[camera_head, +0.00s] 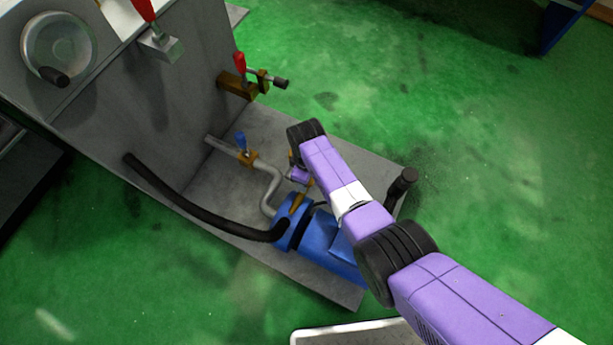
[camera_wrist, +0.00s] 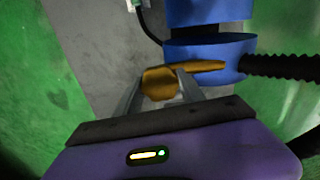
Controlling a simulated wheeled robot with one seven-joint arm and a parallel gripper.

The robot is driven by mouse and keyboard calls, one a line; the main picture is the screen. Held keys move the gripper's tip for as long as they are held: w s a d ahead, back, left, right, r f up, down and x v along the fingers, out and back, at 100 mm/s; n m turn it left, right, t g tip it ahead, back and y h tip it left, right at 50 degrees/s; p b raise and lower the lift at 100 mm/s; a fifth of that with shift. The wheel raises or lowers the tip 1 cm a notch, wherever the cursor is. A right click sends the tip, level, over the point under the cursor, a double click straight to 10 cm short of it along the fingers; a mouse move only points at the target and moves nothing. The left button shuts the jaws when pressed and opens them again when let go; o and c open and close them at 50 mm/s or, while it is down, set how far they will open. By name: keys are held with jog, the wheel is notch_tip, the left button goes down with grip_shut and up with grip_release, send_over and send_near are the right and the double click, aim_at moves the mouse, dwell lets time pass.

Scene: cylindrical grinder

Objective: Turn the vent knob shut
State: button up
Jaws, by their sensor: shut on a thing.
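The vent knob (camera_wrist: 159,82) appears as a rounded brass-coloured piece between my fingertips in the wrist view. A brass stem (camera_wrist: 205,66) runs from it to the right, toward the blue pump (camera_wrist: 235,55). My gripper (camera_wrist: 160,90) is shut on the knob, with one grey finger on each side. In the head view my gripper (camera_head: 298,186) is low beside the blue pump (camera_head: 316,235), and brass (camera_head: 297,204) shows just below it. The knob itself is mostly hidden there by my gripper. I cannot tell how far it is turned.
A black hose (camera_head: 195,207) runs from the grey cabinet to the pump. A grey pipe carries a blue-handled valve (camera_head: 243,147); a red-handled valve (camera_head: 241,72) sits higher on the cabinet. A dark upright post (camera_head: 403,182) stands right of my wrist. Green floor lies open beyond.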

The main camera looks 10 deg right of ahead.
jog(key=shift+m, duration=0.7)
jog(key=o, duration=1.4)
jog(key=shift+c, duration=0.2)
jog(key=shift+r+p, duration=2)
jog(key=shift+r, duration=1.95)
